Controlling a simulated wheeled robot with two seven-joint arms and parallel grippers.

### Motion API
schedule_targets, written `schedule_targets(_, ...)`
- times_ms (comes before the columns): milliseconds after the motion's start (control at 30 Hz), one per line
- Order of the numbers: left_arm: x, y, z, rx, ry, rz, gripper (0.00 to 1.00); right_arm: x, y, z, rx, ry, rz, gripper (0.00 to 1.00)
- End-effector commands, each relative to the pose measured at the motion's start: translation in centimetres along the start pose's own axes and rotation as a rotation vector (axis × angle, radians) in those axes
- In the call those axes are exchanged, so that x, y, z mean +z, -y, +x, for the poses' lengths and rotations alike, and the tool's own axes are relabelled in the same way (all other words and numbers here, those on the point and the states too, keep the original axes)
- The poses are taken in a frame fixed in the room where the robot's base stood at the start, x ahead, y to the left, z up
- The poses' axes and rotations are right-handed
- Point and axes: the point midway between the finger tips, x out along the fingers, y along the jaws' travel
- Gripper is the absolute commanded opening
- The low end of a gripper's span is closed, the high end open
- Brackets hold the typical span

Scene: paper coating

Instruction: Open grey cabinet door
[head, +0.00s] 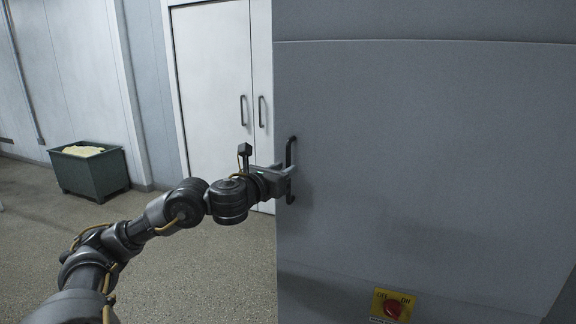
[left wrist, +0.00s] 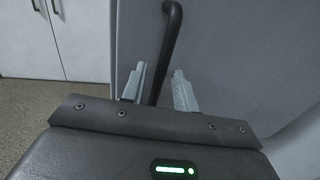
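The grey cabinet door (head: 420,150) is a large flat panel filling the right of the head view. It looks closed, though its edges are only partly in view. Its dark vertical bar handle (head: 291,153) is near the door's left edge. The handle also shows in the left wrist view (left wrist: 170,40). My left gripper (head: 284,173) is at the handle's lower half. In the left wrist view its two fingers (left wrist: 160,88) are apart, one on each side of the bar. A gap shows between the bar and the right finger. My right gripper is not in view.
A yellow panel with a red button (head: 393,306) is low on the grey front. White double doors (head: 215,90) with dark handles stand behind at the left. A green bin (head: 90,172) stands by the far wall. The floor (head: 200,270) at the left is clear.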

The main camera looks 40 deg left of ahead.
Motion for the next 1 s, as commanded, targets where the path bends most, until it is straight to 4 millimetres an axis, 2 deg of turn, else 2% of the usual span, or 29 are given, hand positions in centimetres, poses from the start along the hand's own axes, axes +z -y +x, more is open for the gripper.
schedule_targets(100,0.0,0.0,1.6,0.001,0.0,-0.005,0.3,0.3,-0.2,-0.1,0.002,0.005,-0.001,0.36)
schedule_targets(200,0.0,0.0,2.4,0.0,0.0,-0.002,0.3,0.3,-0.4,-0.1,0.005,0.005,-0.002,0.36)
schedule_targets(567,0.0,0.0,2.9,-0.001,0.001,0.0,0.3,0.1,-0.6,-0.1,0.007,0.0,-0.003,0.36)
schedule_targets(800,0.0,0.0,2.8,0.0,0.0,0.0,0.0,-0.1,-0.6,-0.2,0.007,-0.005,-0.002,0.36)
schedule_targets(1000,0.0,0.0,2.8,0.0,0.0,0.0,0.0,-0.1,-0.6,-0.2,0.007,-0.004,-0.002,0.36)
